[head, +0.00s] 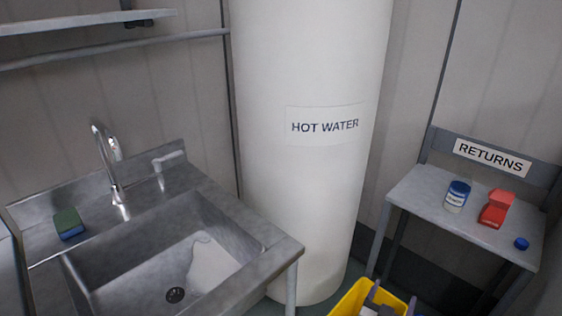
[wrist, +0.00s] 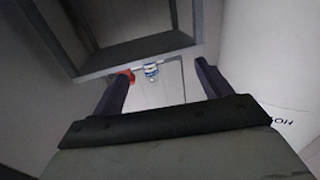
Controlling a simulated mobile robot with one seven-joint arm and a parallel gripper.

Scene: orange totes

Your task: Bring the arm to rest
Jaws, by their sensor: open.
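My gripper (wrist: 162,68) shows in the wrist view with its two dark fingers wide apart. Nothing is held between them. Beyond the fingers, the wrist view shows a white jar with blue markings (wrist: 151,70) and a red item (wrist: 126,76) by the edge of a grey shelf (wrist: 135,50), apart from the gripper. That picture is turned upside down. In the head view, dark grey shapes stand at the bottom edge in front of a yellow container; I cannot tell whether they are my gripper.
The white hot water tank (head: 305,190) stands in the middle. A steel sink (head: 135,262) with a tap (head: 107,165) is at left, a sponge (head: 68,224) on its rim. The returns shelf (head: 420,200) at right holds a jar (head: 456,196), a red bottle (head: 496,210) and a blue cap (head: 521,243). The yellow container (head: 350,299) is low.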

